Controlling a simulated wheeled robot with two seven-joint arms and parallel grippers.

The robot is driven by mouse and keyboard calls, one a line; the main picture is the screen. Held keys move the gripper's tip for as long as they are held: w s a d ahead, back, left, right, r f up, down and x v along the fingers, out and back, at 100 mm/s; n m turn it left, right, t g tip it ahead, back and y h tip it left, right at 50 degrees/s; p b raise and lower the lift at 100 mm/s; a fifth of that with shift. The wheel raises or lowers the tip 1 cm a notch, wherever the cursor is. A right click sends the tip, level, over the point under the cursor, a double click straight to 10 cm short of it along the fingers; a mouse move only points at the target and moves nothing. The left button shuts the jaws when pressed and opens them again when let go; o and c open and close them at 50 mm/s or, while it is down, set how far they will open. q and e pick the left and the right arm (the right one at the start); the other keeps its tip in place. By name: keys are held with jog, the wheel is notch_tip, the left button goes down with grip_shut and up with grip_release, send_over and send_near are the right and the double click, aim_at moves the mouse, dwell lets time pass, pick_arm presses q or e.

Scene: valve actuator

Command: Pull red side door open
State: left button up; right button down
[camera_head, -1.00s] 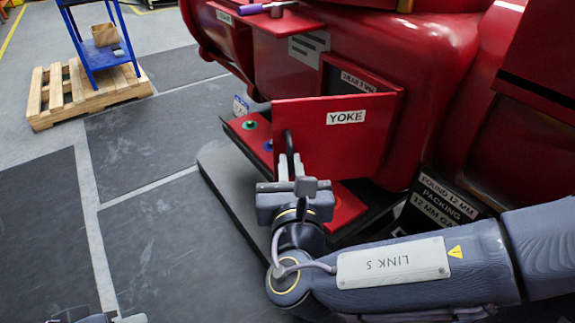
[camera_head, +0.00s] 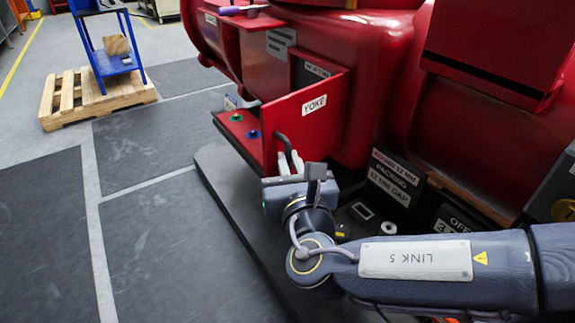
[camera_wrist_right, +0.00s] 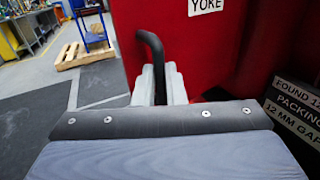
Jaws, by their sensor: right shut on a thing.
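The red side door (camera_head: 305,116), labelled YOKE, stands swung out from the red machine body (camera_head: 375,65) at an angle. A dark opening shows behind its upper edge. A black bent handle (camera_head: 285,143) sits on the door's outer face. My right gripper (camera_head: 290,162) is shut on the handle's lower part. In the right wrist view the light grey fingers (camera_wrist_right: 159,86) close around the black handle (camera_wrist_right: 152,48), with the red door (camera_wrist_right: 225,55) just behind. My left gripper does not show in the current views.
A red shelf with green and blue knobs (camera_head: 240,123) lies left of the door. Black signs (camera_head: 396,178) stand right of my gripper. A wooden pallet (camera_head: 75,100) with a blue cart (camera_head: 105,55) is at far left. The dark mat floor (camera_head: 160,230) between is clear.

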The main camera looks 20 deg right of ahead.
jog(key=shift+w+d+r+m+h, duration=0.1)
jog(key=shift+d+m+h, duration=0.15)
jog(key=shift+d, duration=0.15)
jog(key=shift+w+d+r+m+h, duration=0.15)
jog(key=shift+d+h, duration=0.1)
jog(key=shift+d, duration=0.15)
jog(key=shift+s, duration=0.1)
jog(key=c, duration=1.8)
grip_release()
jog(key=o, duration=0.3)
jog(key=shift+d+f, duration=0.15)
jog(key=shift+f, duration=0.05)
jog(key=s+a+p, duration=0.1)
jog(key=s, duration=0.6)
jog(key=shift+s, duration=0.3)
